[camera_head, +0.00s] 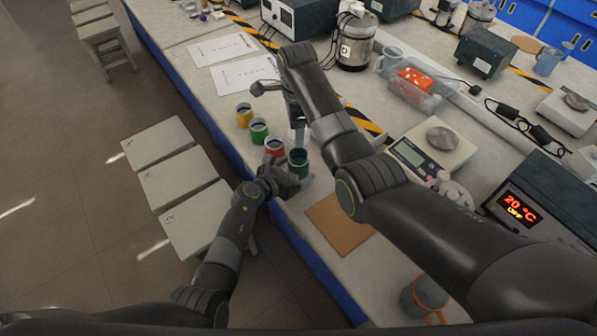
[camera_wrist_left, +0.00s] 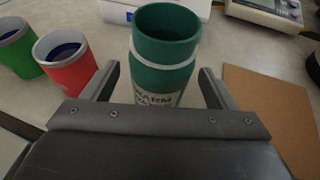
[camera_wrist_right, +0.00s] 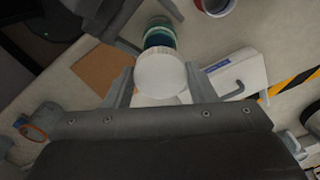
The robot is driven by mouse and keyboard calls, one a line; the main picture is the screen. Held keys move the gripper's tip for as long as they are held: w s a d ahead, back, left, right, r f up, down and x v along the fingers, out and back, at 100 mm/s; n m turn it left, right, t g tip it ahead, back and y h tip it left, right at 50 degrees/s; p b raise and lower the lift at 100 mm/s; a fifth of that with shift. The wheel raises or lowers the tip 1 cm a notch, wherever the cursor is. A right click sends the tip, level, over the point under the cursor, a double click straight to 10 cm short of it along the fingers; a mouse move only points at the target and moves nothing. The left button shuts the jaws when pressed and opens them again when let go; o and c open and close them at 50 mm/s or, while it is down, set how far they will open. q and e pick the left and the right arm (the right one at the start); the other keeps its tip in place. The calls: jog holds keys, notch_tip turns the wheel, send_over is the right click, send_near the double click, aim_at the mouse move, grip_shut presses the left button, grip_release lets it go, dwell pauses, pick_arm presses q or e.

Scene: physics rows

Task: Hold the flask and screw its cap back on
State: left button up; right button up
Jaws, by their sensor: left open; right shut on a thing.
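The flask (camera_head: 298,163) is dark green and stands upright on the bench with its mouth open. In the left wrist view the flask (camera_wrist_left: 165,65) has a pale band and a printed label. My left gripper (camera_head: 287,182) is open, its fingers on either side of the flask's lower part with gaps showing (camera_wrist_left: 158,88). My right gripper (camera_head: 297,122) is shut on the white round cap (camera_wrist_right: 160,75), above and behind the flask. In the right wrist view the flask (camera_wrist_right: 158,36) shows beyond the cap, which is off it.
Yellow (camera_head: 244,115), green (camera_head: 259,131) and red (camera_head: 275,149) cups stand in a row close to the flask. A brown mat (camera_head: 340,224) lies to its right. A scale (camera_head: 432,146) stands farther right. The bench's blue front edge (camera_head: 225,137) is near.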

pick_arm(q)
jog(key=shift+x, duration=0.95)
jog(key=c, duration=1.5)
pick_arm(e)
jog(key=shift+f, duration=2.5)
jog(key=shift+f, duration=0.1)
jog(key=shift+f, duration=0.75)
jog(key=shift+f, duration=0.6)
